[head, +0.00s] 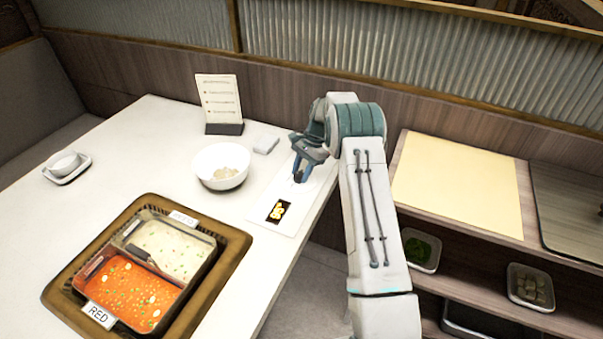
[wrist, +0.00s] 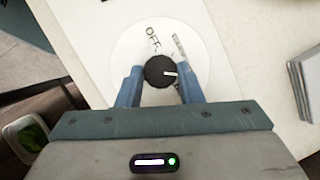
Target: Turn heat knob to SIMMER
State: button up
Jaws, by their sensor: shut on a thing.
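The heat knob (wrist: 160,72) is black with a white pointer line, seen from above in the wrist view. It sits on a round white dial (wrist: 160,38) marked OFF at the upper left; a second label to the right of that is too blurred to read. The white line points right in the wrist view. My gripper (wrist: 157,78) is shut on the knob, with one blue finger on each side. In the head view my gripper (head: 299,178) reaches down to the dial near the table's right edge, and its fingers hide the knob.
A panel with a yellow-on-black picture (head: 277,211) lies in front of the dial. A white bowl (head: 221,187), a small grey block (head: 266,145) and a menu stand (head: 224,128) are nearby. A two-part pot (head: 201,238) with red and pale broth sits at front left.

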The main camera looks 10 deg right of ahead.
jog(key=shift+w+n, duration=0.1)
jog(key=shift+n, duration=0.6)
jog(key=shift+r+g, duration=0.1)
jog(key=shift+g, duration=0.2)
jog(key=o, duration=1)
jog(key=shift+c, duration=0.2)
jog(key=v, duration=1.3)
jog(key=shift+r, duration=0.4)
jog(key=shift+w, duration=0.1)
